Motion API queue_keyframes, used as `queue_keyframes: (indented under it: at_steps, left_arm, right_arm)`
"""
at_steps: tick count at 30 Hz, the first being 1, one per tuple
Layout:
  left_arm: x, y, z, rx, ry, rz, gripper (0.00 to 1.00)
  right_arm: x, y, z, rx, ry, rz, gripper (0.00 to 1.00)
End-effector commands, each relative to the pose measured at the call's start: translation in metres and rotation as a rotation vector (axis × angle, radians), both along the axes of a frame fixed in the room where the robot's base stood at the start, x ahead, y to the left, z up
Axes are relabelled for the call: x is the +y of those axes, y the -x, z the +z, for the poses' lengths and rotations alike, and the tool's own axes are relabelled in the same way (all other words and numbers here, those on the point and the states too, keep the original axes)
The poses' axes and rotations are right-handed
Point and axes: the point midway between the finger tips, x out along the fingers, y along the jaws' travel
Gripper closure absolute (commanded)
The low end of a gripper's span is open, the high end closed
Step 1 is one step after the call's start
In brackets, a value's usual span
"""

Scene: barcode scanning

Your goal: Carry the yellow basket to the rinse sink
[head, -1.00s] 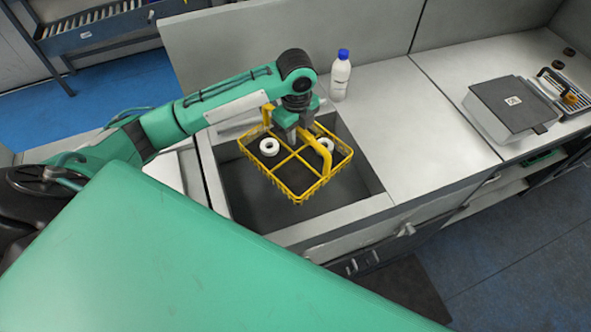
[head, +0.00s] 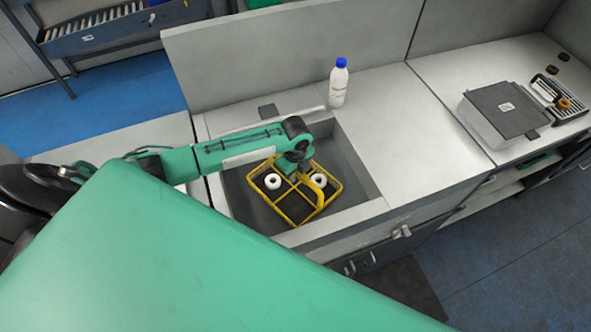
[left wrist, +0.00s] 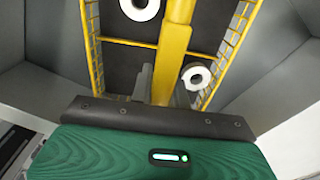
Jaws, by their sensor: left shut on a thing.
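The yellow basket (head: 325,205) is a divided wire basket inside the rinse sink (head: 345,221), below its rim. Two white rings lie in separate compartments: one on the left (head: 272,181) and one beside the handle (head: 319,180). My left gripper (head: 301,170) is over the basket's middle, shut on its handle. In the left wrist view the yellow handle (left wrist: 174,45) runs up from a grey fingertip (left wrist: 143,82), with a white ring on each side. I cannot tell whether the basket touches the sink floor. My right gripper is not in view.
A white bottle with a blue cap (head: 338,85) stands behind the sink's right corner. A grey lidded box (head: 503,107) and a slotted tray (head: 560,98) are on the right counter. The counter (head: 425,130) right of the sink is clear. A grey wall panel (head: 290,55) rises behind.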

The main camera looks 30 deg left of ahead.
Motion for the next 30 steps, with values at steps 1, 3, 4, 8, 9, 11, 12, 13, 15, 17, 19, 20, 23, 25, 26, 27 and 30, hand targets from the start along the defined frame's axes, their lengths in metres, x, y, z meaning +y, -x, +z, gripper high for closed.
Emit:
queue_keyframes:
  at_steps: [1,3,4,8,9,11,12,13,15,17,19,20,23,25,26,27,30]
  left_arm:
    - [0.000,-0.001,0.000,-0.003,0.001,0.000,1.00]
    - [0.000,-0.001,0.000,-0.004,0.001,-0.001,1.00]
    - [0.000,-0.001,0.000,-0.004,0.001,-0.001,1.00]
    - [0.000,-0.001,0.000,-0.004,0.001,0.000,1.00]
    - [0.000,-0.001,-0.001,-0.004,0.001,0.000,1.00]
    - [0.000,-0.001,-0.003,-0.003,0.001,0.000,1.00]
    - [0.000,-0.001,-0.004,-0.004,0.001,0.000,1.00]
    - [0.000,-0.001,-0.005,-0.004,0.001,0.000,1.00]
    - [0.000,-0.001,-0.005,-0.002,0.001,0.000,0.71]
    - [0.000,0.000,-0.005,-0.002,0.001,0.000,0.61]
    - [0.000,0.000,-0.005,-0.002,0.001,0.000,0.61]
    - [0.000,0.000,-0.005,-0.001,0.000,0.000,0.61]
    - [0.000,0.000,-0.005,-0.001,0.000,0.000,0.61]
    - [0.000,0.000,-0.005,-0.002,0.001,-0.001,0.61]
    - [0.000,0.000,-0.003,-0.002,0.001,-0.001,0.61]
    - [0.000,-0.001,-0.001,-0.002,0.001,-0.001,0.61]
    - [0.000,-0.002,0.008,-0.005,0.002,-0.001,0.61]
  right_arm:
    - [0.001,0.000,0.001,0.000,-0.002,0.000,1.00]
    - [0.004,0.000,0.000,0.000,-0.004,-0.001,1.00]
    - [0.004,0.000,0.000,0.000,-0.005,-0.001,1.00]
    - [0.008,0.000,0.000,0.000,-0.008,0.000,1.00]
    - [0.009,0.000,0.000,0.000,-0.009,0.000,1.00]
    - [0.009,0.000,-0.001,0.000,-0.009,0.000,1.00]
    - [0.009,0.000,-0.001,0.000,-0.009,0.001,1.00]
    - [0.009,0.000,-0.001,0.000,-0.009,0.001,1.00]
    - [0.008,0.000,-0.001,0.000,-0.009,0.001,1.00]
    - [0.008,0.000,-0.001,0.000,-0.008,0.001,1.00]
    - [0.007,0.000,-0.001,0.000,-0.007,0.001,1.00]
    - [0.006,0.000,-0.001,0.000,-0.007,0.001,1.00]
    - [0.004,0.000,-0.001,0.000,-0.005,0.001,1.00]
    - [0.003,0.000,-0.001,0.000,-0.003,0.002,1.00]
    - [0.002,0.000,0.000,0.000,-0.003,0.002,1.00]
    - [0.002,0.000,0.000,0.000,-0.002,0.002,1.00]
    - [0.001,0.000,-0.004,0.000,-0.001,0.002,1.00]
